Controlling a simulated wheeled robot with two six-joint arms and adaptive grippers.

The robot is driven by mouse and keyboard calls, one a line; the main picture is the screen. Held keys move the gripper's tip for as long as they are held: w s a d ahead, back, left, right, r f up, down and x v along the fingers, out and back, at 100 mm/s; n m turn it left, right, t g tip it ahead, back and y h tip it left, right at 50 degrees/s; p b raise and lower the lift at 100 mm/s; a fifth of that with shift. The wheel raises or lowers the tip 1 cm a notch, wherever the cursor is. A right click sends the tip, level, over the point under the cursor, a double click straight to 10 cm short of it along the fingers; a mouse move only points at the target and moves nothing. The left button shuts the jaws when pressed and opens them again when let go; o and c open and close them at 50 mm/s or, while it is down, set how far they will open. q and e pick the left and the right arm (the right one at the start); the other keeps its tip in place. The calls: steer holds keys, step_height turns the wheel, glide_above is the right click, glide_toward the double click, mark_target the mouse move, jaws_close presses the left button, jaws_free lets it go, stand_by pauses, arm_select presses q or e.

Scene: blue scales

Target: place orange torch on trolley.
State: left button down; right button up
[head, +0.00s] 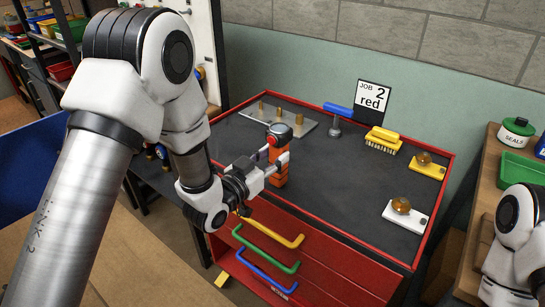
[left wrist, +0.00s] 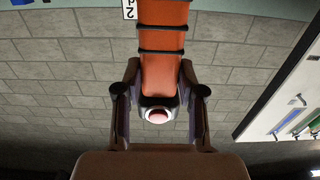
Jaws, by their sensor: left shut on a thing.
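The orange torch (head: 278,174) stands about upright in my left gripper (head: 276,160), its dark grey head at the top. The gripper's fingers are shut around it just below the head. In the left wrist view the torch (left wrist: 162,40) shows black bands and a pinkish round part near the fingers (left wrist: 158,100). The red trolley (head: 435,206) has a dark top with a red rim. The torch is over the front left part of this top; I cannot tell whether its lower end touches it. My right gripper is out of view.
The top's middle is clear. A job card (head: 373,99) stands behind.

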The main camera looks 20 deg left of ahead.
arm_select(q)
steer(key=shift+w+a+f, duration=0.1)
steer(key=shift+f, duration=0.25)
steer(key=c, duration=0.7)
jaws_free()
steer(key=shift+f, duration=0.1)
